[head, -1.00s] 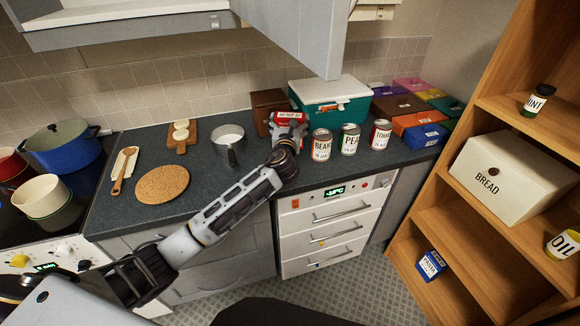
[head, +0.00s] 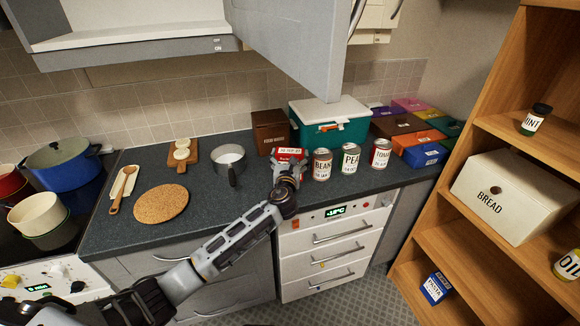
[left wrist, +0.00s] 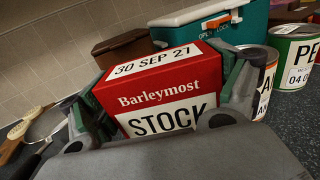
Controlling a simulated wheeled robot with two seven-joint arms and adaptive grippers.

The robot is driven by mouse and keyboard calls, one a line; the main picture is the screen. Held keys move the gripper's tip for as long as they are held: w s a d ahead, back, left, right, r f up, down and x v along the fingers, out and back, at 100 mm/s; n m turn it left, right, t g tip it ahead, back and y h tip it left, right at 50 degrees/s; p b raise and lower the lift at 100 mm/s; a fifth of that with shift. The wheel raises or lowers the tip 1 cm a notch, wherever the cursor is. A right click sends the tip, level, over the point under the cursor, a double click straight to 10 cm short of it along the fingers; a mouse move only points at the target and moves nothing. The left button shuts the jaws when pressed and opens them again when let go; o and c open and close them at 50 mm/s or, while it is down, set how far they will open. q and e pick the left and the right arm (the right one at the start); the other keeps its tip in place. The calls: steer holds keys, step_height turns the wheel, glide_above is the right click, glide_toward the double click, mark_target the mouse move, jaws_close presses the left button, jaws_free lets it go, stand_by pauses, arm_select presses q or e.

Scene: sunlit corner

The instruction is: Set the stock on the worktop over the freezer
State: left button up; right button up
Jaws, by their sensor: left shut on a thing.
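The stock is a red and white box labelled "Barleymost STOCK" (left wrist: 165,90), held between the fingers of my left gripper (left wrist: 165,110) in the left wrist view. In the head view the stock (head: 290,152) shows above the left gripper (head: 288,172), over or on the dark worktop (head: 215,205). I cannot tell whether the box touches the worktop. The freezer (head: 333,250) is the white drawer unit with a -18°C display, below this part of the worktop. My right gripper is not in view.
Bean (head: 322,165), pea (head: 350,159) and tomato (head: 381,154) cans stand in a row just right of the stock. A brown box (head: 270,132) and a teal cooler (head: 330,124) stand behind. A saucepan (head: 229,160) stands left. A grey cabinet door (head: 300,45) hangs above.

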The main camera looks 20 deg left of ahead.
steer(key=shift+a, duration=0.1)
arm_select(q)
steer(key=shift+f, duration=1.85)
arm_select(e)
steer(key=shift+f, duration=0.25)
arm_select(q)
steer(key=o, duration=0.8)
steer(key=shift+f+b, duration=0.15)
steer(key=shift+b, duration=0.15)
steer(key=shift+o, duration=0.8)
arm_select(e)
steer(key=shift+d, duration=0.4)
arm_select(q)
steer(key=shift+r, duration=0.2)
